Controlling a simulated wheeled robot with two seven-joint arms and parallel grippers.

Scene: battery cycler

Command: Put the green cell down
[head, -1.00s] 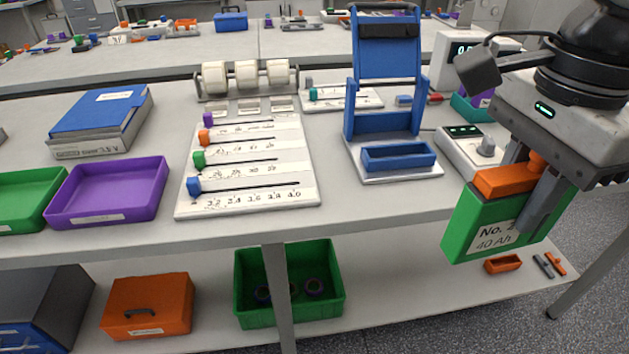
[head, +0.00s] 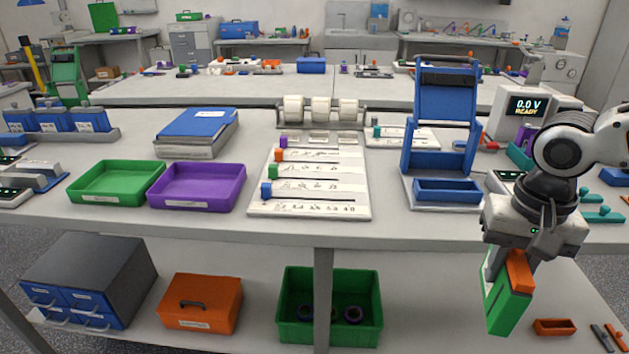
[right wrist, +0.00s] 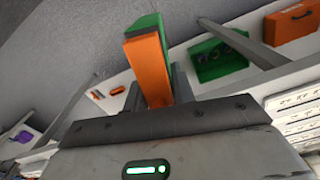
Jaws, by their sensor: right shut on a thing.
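The green cell (head: 506,306) has an orange top (head: 519,270) and hangs upright below my right gripper (head: 522,254), in front of the table's front edge at the right. My right gripper is shut on the cell's orange top. The right wrist view also shows the orange top (right wrist: 148,68) between the fingers, with the green body (right wrist: 146,24) beyond it. The cell's label is turned out of sight. My left gripper is not in view.
On the table stand a green tray (head: 117,198), a purple tray (head: 196,206), a slider board (head: 310,205), a blue stand (head: 441,162) and a meter reading 0.0 V (head: 526,105). A lower shelf holds a green bin (head: 330,330) and an orange box (head: 200,318).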

